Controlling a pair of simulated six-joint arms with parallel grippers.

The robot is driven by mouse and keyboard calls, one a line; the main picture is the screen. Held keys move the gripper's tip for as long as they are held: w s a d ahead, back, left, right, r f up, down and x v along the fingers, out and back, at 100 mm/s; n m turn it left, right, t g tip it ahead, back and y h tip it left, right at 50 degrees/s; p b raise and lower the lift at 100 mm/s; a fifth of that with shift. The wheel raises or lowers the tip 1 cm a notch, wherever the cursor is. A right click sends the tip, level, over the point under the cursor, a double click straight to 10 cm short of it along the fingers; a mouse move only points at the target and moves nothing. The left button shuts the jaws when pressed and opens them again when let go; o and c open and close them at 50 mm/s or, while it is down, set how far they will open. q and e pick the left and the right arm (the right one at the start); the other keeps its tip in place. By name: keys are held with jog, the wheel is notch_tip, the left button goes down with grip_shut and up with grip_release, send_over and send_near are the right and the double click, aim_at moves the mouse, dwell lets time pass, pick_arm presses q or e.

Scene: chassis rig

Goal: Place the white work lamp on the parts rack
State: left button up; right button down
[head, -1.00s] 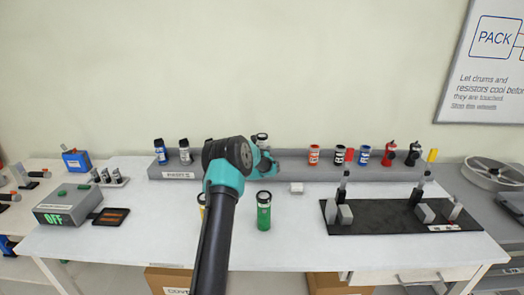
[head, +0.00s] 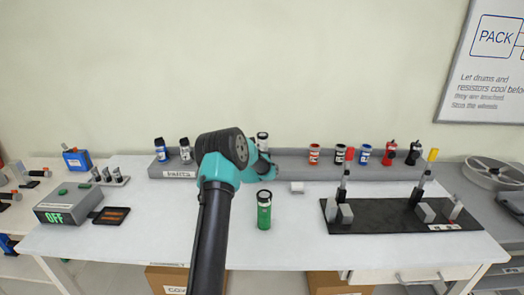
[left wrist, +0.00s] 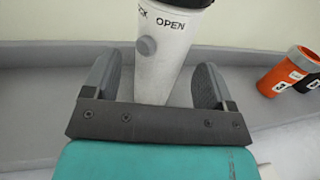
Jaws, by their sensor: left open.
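The white work lamp (head: 262,137), a white cylinder with a dark top, stands at the grey parts rack (head: 310,172), partly hidden by my left gripper. In the left wrist view the lamp (left wrist: 162,50) is upright between the fingers, with a grey button and the word OPEN on it. My left gripper (head: 265,168) is open around it. The wrist view shows the fingers (left wrist: 160,82) on either side, with gaps to the lamp. The gripper hides the lamp's foot, so I cannot tell exactly what it rests on. My right gripper is not in view.
Several small cylinders stand on the rack, including an orange one (head: 314,154) right of the lamp. A green cylinder (head: 264,211) stands on the white table in front. A black board (head: 390,222) with levers is at right, a grey OFF box (head: 66,206) at left.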

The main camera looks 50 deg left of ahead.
pick_arm(q)
jog(key=v, duration=0.4)
dwell(0.7)
